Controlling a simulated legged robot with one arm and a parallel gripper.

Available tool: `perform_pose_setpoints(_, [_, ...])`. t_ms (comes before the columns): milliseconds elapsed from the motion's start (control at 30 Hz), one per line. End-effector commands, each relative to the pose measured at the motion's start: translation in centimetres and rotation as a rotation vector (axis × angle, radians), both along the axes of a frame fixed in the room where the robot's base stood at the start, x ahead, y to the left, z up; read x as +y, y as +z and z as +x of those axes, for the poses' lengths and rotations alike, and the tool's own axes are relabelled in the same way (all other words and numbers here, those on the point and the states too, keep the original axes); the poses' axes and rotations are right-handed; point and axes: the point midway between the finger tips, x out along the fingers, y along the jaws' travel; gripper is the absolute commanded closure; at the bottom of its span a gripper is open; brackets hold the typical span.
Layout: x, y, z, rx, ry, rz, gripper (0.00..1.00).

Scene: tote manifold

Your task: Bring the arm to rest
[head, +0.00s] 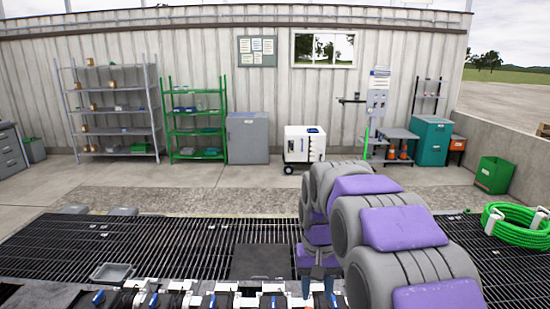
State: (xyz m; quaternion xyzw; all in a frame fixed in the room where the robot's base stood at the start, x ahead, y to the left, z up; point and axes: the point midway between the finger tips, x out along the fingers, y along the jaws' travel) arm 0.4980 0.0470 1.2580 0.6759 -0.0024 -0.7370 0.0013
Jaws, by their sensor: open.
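My arm (405,228), grey with purple pads, reaches from the lower right towards the middle and bends down at its far end. My gripper (319,286) hangs at that end, pointing down, near the row of valves at the bottom edge. Its jaws are open and small in the view, and I see nothing held between them. The manifold (220,300), a row of black and white fittings with blue handles, runs along the bottom edge and is cut off there. My arm hides the part of it to the right.
A small grey tray (112,272) lies on the dark grating (170,243) at left. A coiled green hose (516,226) lies at right, near a green bin (494,175). Shelves (112,108), a grey cabinet (247,138) and a white wheeled unit (304,147) stand along the back wall.

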Motion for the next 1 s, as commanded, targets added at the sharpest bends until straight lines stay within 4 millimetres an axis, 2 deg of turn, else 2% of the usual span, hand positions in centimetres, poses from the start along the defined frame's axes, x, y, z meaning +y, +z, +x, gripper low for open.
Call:
perform_pose_setpoints(33, [-0.4, 0.2, -1.7, 0.002, -0.001, 0.000, 0.58])
perform_pose_setpoints(367, [-2.6, -0.5, -12.7, 0.029, 0.000, 0.000, 0.58])
perform_pose_setpoints(733, [-4.1, -4.0, -25.4, 0.059, 0.001, 0.002, 0.58])
perform_pose_setpoints(900, [-4.5, -6.0, -30.0, 0.066, 0.000, 0.003, 0.58])
perform_pose_setpoints(1000, [-4.6, -6.8, -31.6, 0.071, 0.000, 0.004, 0.58])
